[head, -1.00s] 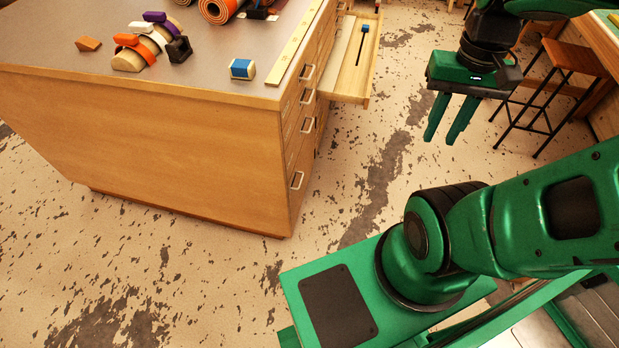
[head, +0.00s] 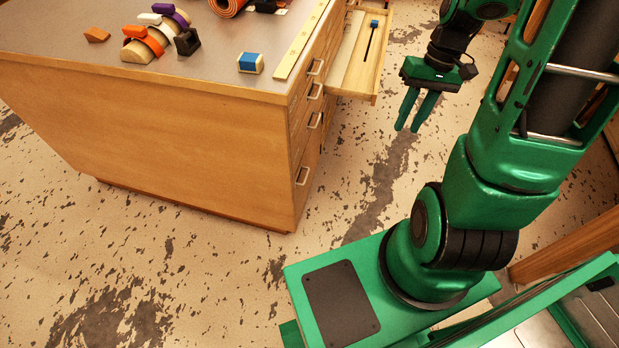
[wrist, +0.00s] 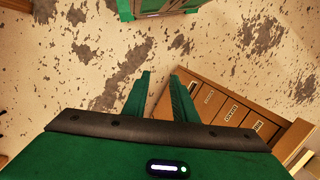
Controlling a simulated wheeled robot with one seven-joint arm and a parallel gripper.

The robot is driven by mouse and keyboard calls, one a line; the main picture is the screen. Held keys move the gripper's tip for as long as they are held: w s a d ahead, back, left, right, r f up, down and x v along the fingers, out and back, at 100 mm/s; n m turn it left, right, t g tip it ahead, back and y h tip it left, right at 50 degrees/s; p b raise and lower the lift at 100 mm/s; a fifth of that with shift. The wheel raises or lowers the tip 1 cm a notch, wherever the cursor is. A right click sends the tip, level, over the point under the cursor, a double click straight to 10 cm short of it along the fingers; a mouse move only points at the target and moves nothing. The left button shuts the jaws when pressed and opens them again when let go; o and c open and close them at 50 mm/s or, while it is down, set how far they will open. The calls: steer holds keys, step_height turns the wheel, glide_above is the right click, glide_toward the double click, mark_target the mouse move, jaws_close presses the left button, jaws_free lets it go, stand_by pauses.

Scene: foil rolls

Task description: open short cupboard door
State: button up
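A wooden cabinet (head: 180,140) with a grey top fills the left of the head view. I cannot tell which panel is the short cupboard door. My gripper (head: 412,128) hangs over the floor to the right of the cabinet, pointing down, apart from it. Its two fingers stand apart with nothing between them. In the wrist view the fingers (wrist: 158,78) show over floor, with the labelled cabinet front (wrist: 225,100) at lower right.
An open drawer (head: 358,70) holding a blue-ended tool juts from the cabinet's far end. On the top lie a blue block (head: 250,64), clamps (head: 150,38) and a wooden ruler strip (head: 302,40). Floor between cabinet and my base is clear.

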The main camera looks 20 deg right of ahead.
steer(key=w+a+f+m+t+y, duration=0.1)
steer(key=w+a+f+t+y, duration=0.25)
steer(key=f, duration=0.85)
steer(key=w+a+f+m+t+y, duration=0.2)
steer(key=w+a+f+t+y, duration=0.15)
steer(key=f, duration=0.85)
steer(key=w+a+f+m+t+y, duration=0.1)
steer(key=w+a+f+t+y, duration=0.25)
steer(key=f, duration=0.85)
steer(key=x, duration=1)
steer(key=shift+w+f, duration=0.35)
steer(key=shift+w, duration=0.15)
steer(key=shift+c, duration=0.6)
jaws_close()
